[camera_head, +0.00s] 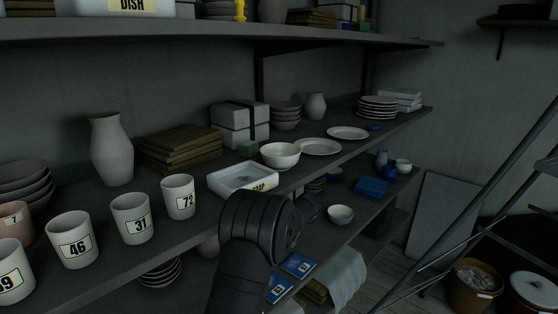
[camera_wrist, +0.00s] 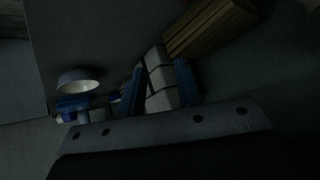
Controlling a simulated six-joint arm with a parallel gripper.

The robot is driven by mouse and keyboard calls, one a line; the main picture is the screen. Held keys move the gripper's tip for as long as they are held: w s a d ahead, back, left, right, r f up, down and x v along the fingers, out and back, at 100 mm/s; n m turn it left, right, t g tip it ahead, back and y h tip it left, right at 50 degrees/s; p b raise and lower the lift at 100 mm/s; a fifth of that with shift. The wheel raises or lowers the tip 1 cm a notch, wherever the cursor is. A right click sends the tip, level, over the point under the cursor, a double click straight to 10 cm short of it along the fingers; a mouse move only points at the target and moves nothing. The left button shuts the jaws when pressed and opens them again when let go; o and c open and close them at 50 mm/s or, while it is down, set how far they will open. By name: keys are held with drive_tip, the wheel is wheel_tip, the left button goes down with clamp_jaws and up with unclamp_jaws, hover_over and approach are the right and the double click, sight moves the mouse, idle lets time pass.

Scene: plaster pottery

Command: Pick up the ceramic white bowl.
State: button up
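A white bowl (camera_head: 280,155) stands upright on the middle shelf in the head view, just behind and right of the white soap dish (camera_head: 235,179). A smaller pale bowl (camera_head: 340,215) sits on the lower shelf. In the wrist view a pale bowl (camera_wrist: 78,77) shows at the left, above something blue; I cannot tell which bowl it is. My gripper (camera_wrist: 158,88) shows there with two blue fingers apart and pale blocks seen between them, apparently beyond. In the head view my dark arm rises in front of the shelf edge and hides most of the gripper.
Numbered cups (camera_head: 178,197) line the left. Brown boards (camera_head: 180,149) lie farther back. An upper shelf (camera_head: 200,42) hangs overhead.

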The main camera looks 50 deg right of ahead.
drive_tip(key=s+a+r+m+g+y, duration=0.1)
drive_tip(key=s+a+r+m, duration=0.1)
drive_tip(key=s+r+m, duration=0.4)
drive_tip(key=s+a+r+m, duration=0.3)
drive_tip(key=s+m, duration=0.1)
drive_tip(key=s, duration=0.4)
wheel_tip(320, 180, up, 47)
drive_tip(key=s+n+t+h, duration=0.1)
drive_tip(key=s+n+h, duration=0.2)
drive_tip(key=n+h, duration=0.5)
drive_tip(key=m+g+y, duration=0.5)
drive_tip(key=m+y, duration=0.2)
drive_tip(key=m, duration=0.2)
hover_over(294, 156)
drive_tip(key=a, duration=0.3)
wheel_tip(294, 156, down, 21)
drive_tip(key=x, duration=0.4)
drive_tip(key=s+x, duration=0.1)
drive_tip(key=x, duration=0.1)
drive_tip(key=shift+w+d+f, duration=0.1)
drive_tip(key=shift+d+f, duration=0.25)
drive_tip(key=shift+d, duration=0.2)
